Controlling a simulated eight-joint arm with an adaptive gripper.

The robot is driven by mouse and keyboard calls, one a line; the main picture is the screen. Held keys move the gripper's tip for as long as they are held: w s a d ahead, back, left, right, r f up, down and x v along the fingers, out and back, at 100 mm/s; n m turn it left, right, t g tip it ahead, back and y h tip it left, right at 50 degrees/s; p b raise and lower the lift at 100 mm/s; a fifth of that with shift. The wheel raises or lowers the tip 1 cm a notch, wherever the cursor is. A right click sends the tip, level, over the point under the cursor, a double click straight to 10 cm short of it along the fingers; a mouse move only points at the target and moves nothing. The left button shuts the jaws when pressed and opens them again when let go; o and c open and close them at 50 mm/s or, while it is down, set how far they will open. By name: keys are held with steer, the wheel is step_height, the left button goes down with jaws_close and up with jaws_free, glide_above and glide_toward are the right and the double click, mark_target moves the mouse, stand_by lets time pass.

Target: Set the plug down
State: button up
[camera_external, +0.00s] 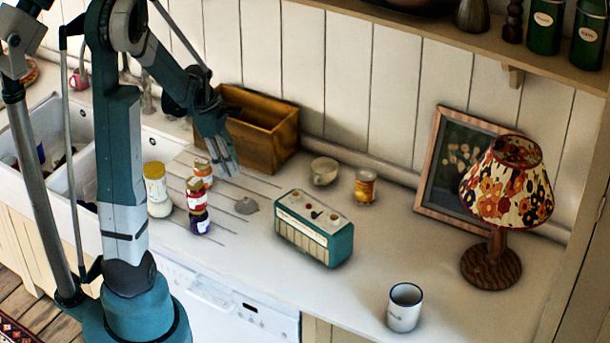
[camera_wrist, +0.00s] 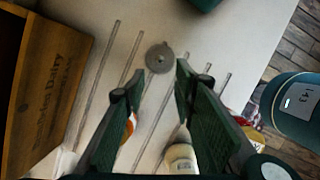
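The plug (camera_external: 246,205) is a small grey disc with a raised middle. It lies on the grooved drainer part of the white counter, left of the teal radio. In the wrist view the plug (camera_wrist: 160,57) lies flat just beyond my fingertips, with nothing touching it. My gripper (camera_external: 228,170) hangs above the counter, up and to the left of the plug, fingers pointing down. In the wrist view my gripper (camera_wrist: 156,82) is open, with a clear gap between its two dark green fingers and nothing held.
A wooden crate (camera_external: 262,140) stands against the wall behind my gripper. Several jars (camera_external: 158,190) stand to the left, by the sink. The teal radio (camera_external: 314,230) stands to the right. A mug (camera_external: 404,307) and a lamp (camera_external: 505,200) are farther right. The counter around the plug is clear.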

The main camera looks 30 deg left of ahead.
steer(key=s+d+r+m+t+y, duration=0.1)
steer(key=s+d+r+m+t, duration=0.2)
steer(key=s+d+r+m, duration=0.3)
steer(key=s+d+r+m+t+y, duration=0.2)
steer(key=s+d+r+m, duration=0.4)
steer(key=s+r+m, duration=0.5)
steer(key=shift+s+d+r+m+t, duration=0.2)
steer(key=shift+s+m+t, duration=0.35)
steer(key=shift+m, duration=2.25)
steer(key=shift+s, duration=0.1)
steer(key=shift+f, duration=0.2)
step_height(320, 180, down, 9)
steer(key=b, duration=0.9)
steer(key=shift+r, duration=0.2)
